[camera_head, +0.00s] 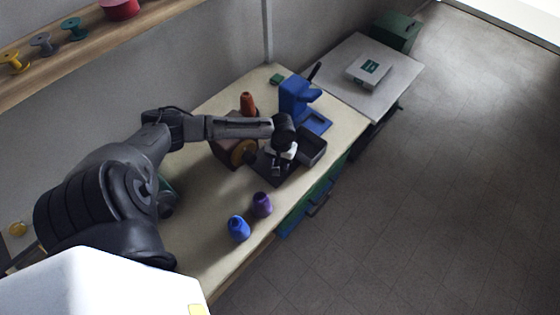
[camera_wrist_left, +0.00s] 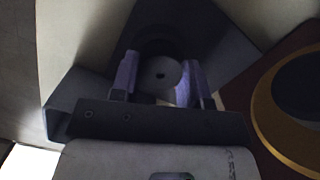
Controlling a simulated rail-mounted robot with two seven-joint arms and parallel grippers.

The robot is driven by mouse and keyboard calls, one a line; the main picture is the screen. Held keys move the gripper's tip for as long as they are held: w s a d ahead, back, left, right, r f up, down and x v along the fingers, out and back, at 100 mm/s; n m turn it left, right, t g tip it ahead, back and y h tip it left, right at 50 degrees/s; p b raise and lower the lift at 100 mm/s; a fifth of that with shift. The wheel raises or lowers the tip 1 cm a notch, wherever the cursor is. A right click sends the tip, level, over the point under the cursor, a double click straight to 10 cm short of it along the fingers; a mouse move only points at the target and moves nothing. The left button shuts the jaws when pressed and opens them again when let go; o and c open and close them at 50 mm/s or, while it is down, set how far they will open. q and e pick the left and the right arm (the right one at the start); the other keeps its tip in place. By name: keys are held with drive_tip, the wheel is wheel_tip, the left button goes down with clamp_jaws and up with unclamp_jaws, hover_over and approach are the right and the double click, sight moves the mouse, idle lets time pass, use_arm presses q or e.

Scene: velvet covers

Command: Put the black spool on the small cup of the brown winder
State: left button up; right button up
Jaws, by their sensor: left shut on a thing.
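My left gripper (camera_head: 279,165) is over a dark flat plate beside the brown winder (camera_head: 222,152). My right gripper is not in view.
A dark open box (camera_head: 313,147) stands right of my gripper. A blue stand (camera_head: 296,97) and a red-orange cone (camera_head: 248,104) are behind. A purple cone (camera_head: 262,205) and a blue cone (camera_head: 239,228) stand in front. The table's front left is mostly clear.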

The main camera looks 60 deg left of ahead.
use_arm(q)
drive_tip(key=shift+f, duration=0.1)
drive_tip(key=o, duration=0.9)
wheel_tip(320, 180, up, 12)
drive_tip(key=w+a+p, duration=0.1)
drive_tip(key=p, duration=0.1)
idle(0.4)
